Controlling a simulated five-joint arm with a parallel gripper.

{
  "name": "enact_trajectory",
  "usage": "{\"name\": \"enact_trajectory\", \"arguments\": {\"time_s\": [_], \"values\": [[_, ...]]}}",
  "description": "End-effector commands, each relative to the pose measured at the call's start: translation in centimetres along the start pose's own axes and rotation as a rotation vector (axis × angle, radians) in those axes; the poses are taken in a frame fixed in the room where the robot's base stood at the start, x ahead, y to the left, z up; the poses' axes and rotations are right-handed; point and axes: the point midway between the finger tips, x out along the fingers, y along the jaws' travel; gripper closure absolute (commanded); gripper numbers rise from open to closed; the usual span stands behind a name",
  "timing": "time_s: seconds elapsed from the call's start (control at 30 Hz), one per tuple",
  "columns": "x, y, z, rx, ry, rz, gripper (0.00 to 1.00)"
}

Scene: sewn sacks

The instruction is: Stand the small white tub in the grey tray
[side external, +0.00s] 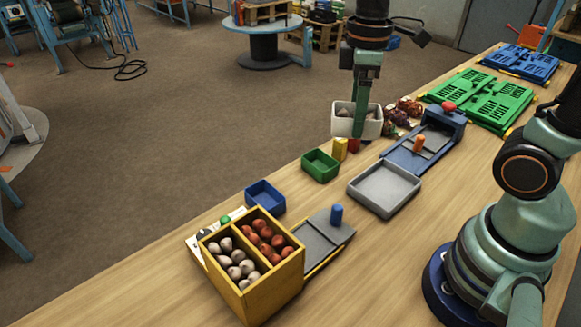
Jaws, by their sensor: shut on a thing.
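The small white tub (343,126) is upright near the far edge of the table, with lumpy pale and brownish things inside. My gripper (360,118) points straight down and is shut on the tub, with a finger across its near wall. I cannot tell how far the tub is above the table. The grey tray (385,205) lies empty on the table, nearer and to the lower right of the tub.
A green bin (320,166) is left of the tray. A blue sliding device with an orange knob (419,143) adjoins the tray's far side. A yellow two-part crate (262,289) stands front left.

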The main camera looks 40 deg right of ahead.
Motion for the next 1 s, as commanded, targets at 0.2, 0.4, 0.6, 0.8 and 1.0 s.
{"name": "enact_trajectory", "arguments": {"time_s": [0.2,0.4,0.6,0.8,1.0], "values": [[0.2,4.3,5.6,0.407,0.001,0.001,1.00],[0.3,6.1,9.1,0.647,0.001,0.001,1.00],[1.1,6.5,10.4,0.729,-0.001,-0.001,1.00],[5.2,6.5,10.4,0.730,-0.006,-0.006,1.00],[10.1,6.4,10.4,0.729,-0.007,-0.006,1.00]]}}
